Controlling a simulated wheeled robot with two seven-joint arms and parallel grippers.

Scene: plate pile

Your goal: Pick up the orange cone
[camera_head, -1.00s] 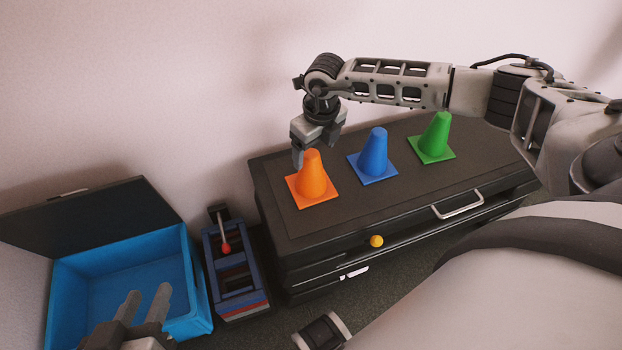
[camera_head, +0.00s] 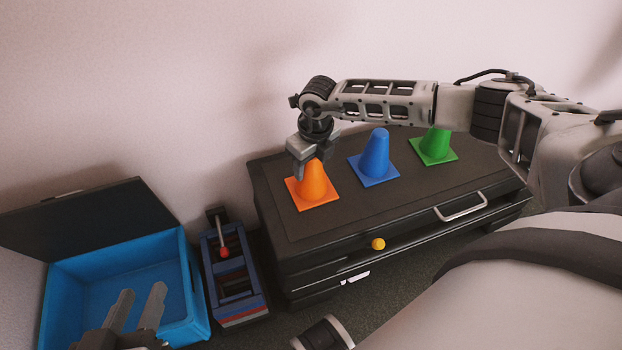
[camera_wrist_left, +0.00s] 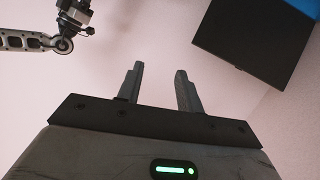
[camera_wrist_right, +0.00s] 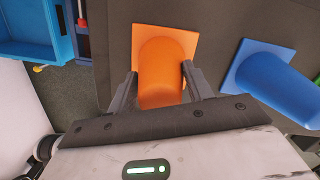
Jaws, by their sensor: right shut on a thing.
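The orange cone (camera_head: 313,184) stands upright on its square base on the dark cabinet top, at its left end. My right gripper (camera_head: 310,168) is lowered over it from above. In the right wrist view the orange cone (camera_wrist_right: 162,72) lies between the two fingers of my right gripper (camera_wrist_right: 160,86), which are shut on its upper part. The base still appears to rest on the cabinet top. My left gripper (camera_head: 138,305) is open and empty, in front of the blue bin; its two fingers (camera_wrist_left: 160,85) are apart in the left wrist view.
A blue cone (camera_head: 375,160) and a green cone (camera_head: 436,146) stand to the right on the cabinet (camera_head: 400,206). The open blue bin (camera_head: 60,297) with a dark lid is at left. A blue rack with a red-knobbed lever (camera_head: 224,252) stands between bin and cabinet.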

